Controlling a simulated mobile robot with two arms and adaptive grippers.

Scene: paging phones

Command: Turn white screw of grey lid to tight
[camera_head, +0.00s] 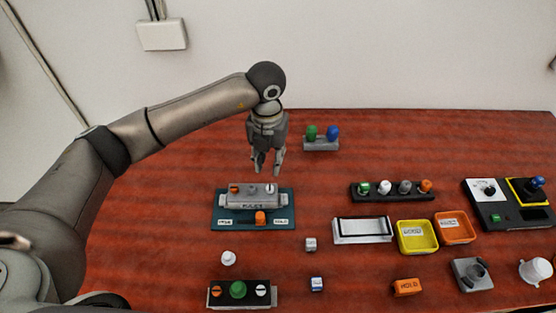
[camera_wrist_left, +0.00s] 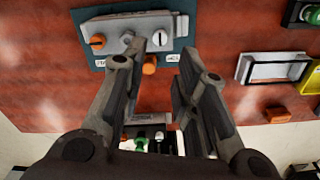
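The grey lid (camera_head: 236,200) sits on a teal base plate (camera_head: 219,215) left of the table's middle. It also shows at the top of the left wrist view (camera_wrist_left: 112,27). The white screw (camera_head: 270,188) is at the lid's right end; in the left wrist view it (camera_wrist_left: 160,38) shows a dark slot running up and down. An orange screw (camera_wrist_left: 97,41) is at the left end, with a grey knob between them. My left gripper (camera_head: 267,172) points down above the lid, apart from it. Its fingers (camera_wrist_left: 164,50) are open and empty. My right gripper is not in view.
A dark box (camera_head: 239,303) with screws and a green knob stands nearer me. Trays (camera_head: 340,239) and panels fill the right side.

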